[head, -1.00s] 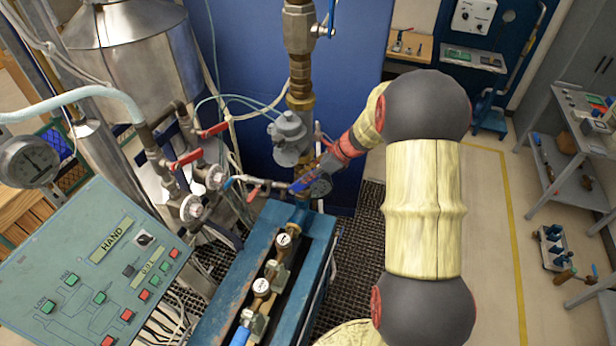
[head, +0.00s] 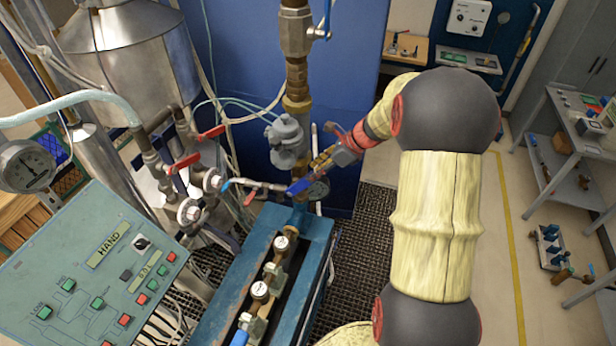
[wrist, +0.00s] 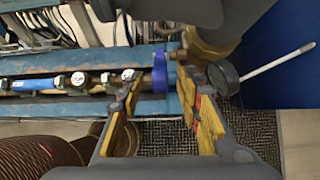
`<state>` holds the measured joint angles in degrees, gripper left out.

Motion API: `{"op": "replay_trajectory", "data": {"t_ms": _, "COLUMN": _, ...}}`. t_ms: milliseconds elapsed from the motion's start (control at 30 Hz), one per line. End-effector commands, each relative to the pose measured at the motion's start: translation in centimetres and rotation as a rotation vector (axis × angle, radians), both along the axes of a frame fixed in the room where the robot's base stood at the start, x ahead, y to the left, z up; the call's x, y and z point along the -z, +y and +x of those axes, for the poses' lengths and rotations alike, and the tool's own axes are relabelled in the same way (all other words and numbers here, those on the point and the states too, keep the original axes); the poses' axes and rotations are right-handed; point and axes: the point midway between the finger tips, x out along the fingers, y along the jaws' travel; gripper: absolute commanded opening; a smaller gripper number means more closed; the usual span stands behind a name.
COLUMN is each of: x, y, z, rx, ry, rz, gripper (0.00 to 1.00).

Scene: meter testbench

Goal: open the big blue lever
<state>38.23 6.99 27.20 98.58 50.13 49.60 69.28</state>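The big blue lever (head: 300,186) is a blue handle at the top end of the blue bench, below the grey meter on the vertical pipe. In the wrist view the blue lever (wrist: 159,74) stands upright between the lines of my two fingertips. My gripper (head: 318,166) is just above and to the right of the lever in the head view. In the wrist view my gripper (wrist: 158,88) is open, with a gap on both sides of the lever. I cannot tell whether a finger touches it.
A round dial gauge (wrist: 222,77) with a pale rod sits close to my right finger. Red-handled valves (head: 185,162) and pipes stand left of the lever. A control panel (head: 60,270) is at lower left. Another blue lever (head: 327,18) is high on the vertical pipe.

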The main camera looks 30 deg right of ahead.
Motion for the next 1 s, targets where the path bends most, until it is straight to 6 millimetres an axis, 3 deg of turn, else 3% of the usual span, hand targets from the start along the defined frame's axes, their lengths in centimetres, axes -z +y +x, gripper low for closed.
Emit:
{"op": "replay_trajectory", "data": {"t_ms": 100, "x": -1.9, "y": -0.9, "z": -1.1, "rx": 0.002, "ry": -0.001, "rz": -0.002, "gripper": 0.35}}
{"op": "replay_trajectory", "data": {"t_ms": 300, "x": -3.8, "y": -1.8, "z": -2.2, "rx": 0.001, "ry": -0.001, "rz": -0.001, "gripper": 0.35}}
{"op": "replay_trajectory", "data": {"t_ms": 700, "x": -4.2, "y": -2.0, "z": -2.5, "rx": -0.001, "ry": 0.000, "rz": 0.001, "gripper": 0.34}}
{"op": "replay_trajectory", "data": {"t_ms": 867, "x": -3.0, "y": -2.1, "z": -2.6, "rx": 0.003, "ry": 0.001, "rz": 0.001, "gripper": 0.25}}
{"op": "replay_trajectory", "data": {"t_ms": 1000, "x": 0.9, "y": -2.3, "z": -3.1, "rx": 0.013, "ry": 0.010, "rz": 0.009, "gripper": 0.17}}
